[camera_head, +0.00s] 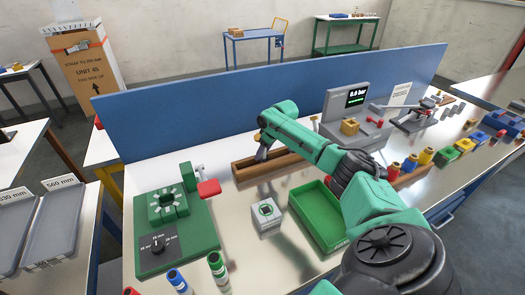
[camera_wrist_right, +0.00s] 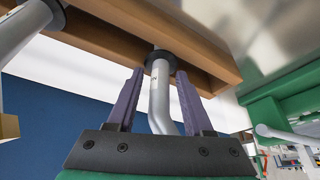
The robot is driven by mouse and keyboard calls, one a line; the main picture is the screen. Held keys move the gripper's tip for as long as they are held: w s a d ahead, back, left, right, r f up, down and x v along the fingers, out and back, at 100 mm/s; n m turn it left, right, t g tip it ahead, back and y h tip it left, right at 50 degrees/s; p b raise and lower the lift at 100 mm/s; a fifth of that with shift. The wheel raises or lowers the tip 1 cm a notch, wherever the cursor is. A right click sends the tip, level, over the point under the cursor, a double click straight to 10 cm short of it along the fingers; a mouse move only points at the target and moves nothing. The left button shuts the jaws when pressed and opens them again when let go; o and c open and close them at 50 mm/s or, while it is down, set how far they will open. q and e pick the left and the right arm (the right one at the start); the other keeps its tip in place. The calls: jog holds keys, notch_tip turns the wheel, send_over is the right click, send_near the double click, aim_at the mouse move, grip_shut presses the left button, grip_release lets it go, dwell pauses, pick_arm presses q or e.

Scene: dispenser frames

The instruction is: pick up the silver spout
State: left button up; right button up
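In the right wrist view the silver spout (camera_wrist_right: 160,95) is a bent metal tube with a black collar at its upper end, beside a wooden tray (camera_wrist_right: 215,50). My right gripper (camera_wrist_right: 160,80) is open, with one purple finger on each side of the spout. Small gaps show between the fingers and the tube. In the head view my right gripper (camera_head: 262,152) is over the left part of the wooden tray (camera_head: 270,168); the spout cannot be made out clearly there. My left gripper is not in view.
A second silver tube (camera_wrist_right: 30,32) stands at the left of the wrist view. A green tray (camera_head: 318,222), a grey box (camera_head: 266,222) and a green fixture (camera_head: 180,245) with a red-handled part are in front. A blue panel (camera_head: 230,100) runs behind the tray.

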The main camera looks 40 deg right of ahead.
grip_shut()
jog(key=shift+r, duration=0.1)
